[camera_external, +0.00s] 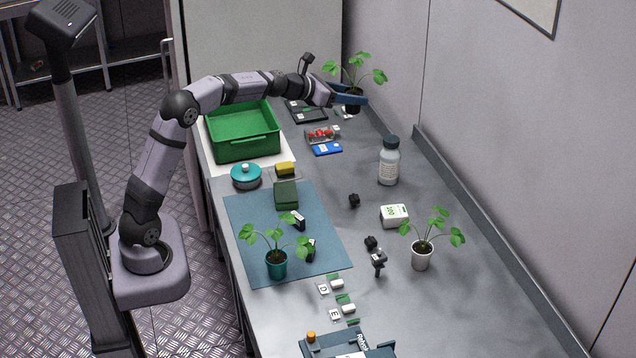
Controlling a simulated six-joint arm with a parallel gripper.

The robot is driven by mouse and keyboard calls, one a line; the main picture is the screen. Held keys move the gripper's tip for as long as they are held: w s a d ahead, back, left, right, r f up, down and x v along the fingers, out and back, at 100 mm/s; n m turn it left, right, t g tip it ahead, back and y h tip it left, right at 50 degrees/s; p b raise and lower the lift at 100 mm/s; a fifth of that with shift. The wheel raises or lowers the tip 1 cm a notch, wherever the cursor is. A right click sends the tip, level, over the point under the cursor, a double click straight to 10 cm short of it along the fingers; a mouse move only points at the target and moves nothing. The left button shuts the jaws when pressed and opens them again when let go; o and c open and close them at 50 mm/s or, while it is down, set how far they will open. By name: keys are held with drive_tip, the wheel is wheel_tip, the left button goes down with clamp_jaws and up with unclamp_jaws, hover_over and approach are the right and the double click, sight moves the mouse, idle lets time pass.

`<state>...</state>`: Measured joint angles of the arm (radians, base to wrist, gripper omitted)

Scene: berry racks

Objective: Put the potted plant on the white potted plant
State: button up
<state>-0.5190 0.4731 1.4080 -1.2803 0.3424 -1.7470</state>
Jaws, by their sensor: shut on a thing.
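My gripper (350,97) is at the far end of the bench, shut on a potted plant (354,72) with green leaves and a dark pot. The gripper's blue fingers cover part of the pot, and I cannot tell whether its base touches the bench. A white potted plant (422,258) stands upright on the near right of the bench, well apart from my gripper. Another potted plant in a teal pot (276,265) stands on the blue mat (325,265) at the near left.
A green crate (243,153), a teal lidded pot (246,177) and a yellow sponge (285,168) are at the left. A grey bottle (389,163), a white meter (394,216) and small black parts (376,256) stand mid-bench. The right wall borders the bench; some bare surface lies between.

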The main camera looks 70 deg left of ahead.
drive_tip(key=w+d+p, duration=0.3)
drive_tip(key=w+d, duration=0.3)
drive_tip(key=d, duration=0.6)
drive_tip(key=p, duration=0.7)
hover_over(421, 248)
drive_tip(key=shift+n+y, duration=0.3)
drive_tip(key=shift+y, duration=0.1)
drive_tip(key=shift+f+p, duration=1.3)
drive_tip(key=shift+f, duration=6.25)
drive_tip(key=shift+f+b, duration=0.2)
drive_tip(key=shift+b, duration=0.15)
drive_tip(key=o, duration=1.1)
drive_tip(key=shift+c, duration=0.2)
